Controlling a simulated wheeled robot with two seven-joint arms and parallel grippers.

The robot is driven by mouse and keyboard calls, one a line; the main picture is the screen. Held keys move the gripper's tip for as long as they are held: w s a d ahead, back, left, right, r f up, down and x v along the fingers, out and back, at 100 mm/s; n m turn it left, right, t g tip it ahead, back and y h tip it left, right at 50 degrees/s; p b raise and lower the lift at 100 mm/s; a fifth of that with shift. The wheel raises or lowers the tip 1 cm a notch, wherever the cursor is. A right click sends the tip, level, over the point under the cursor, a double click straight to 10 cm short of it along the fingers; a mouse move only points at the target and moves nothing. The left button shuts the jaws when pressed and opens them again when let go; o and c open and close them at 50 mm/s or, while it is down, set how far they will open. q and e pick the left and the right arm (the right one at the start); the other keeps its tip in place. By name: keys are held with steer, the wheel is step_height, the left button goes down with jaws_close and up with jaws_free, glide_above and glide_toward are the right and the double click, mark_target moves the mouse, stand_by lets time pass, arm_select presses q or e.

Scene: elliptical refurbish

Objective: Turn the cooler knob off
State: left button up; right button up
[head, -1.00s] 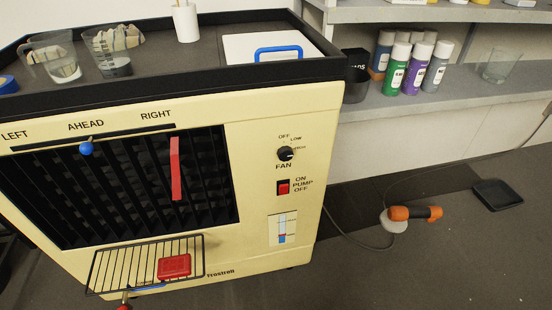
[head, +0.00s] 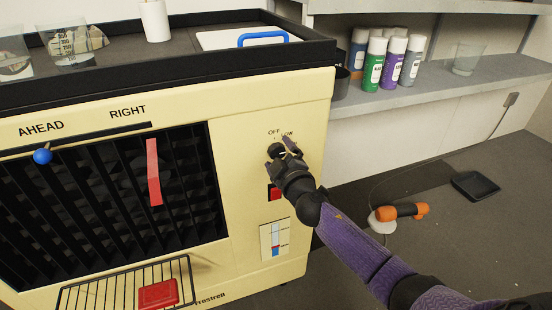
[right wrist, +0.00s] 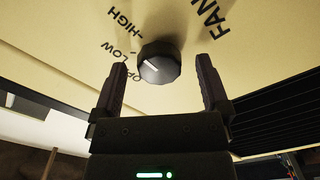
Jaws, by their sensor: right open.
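The cooler (head: 255,105) is a cream box with a dark louvred grille. Its black round fan knob (right wrist: 159,62) shows in the right wrist view, with OFF, LOW and HIGH printed around its left side. The knob's white mark points up-left, toward the LOW and HIGH side. My right gripper (head: 283,148) is at the knob in the head view and mostly hides it there. In the right wrist view its two fingers are spread, one on each side of the knob, with visible gaps. My left gripper is not in view.
The red pump switch (head: 273,193) sits just below my right gripper, partly covered. A level gauge (head: 274,240) is lower down. A wire rack (head: 95,296) holds a red block (head: 158,293). Spray cans (head: 375,64) stand on the shelf to the right. An orange-handled tool (head: 404,210) lies on the floor.

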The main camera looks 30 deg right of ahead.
steer(key=shift+w+d, duration=0.1)
steer(key=shift+w, duration=0.3)
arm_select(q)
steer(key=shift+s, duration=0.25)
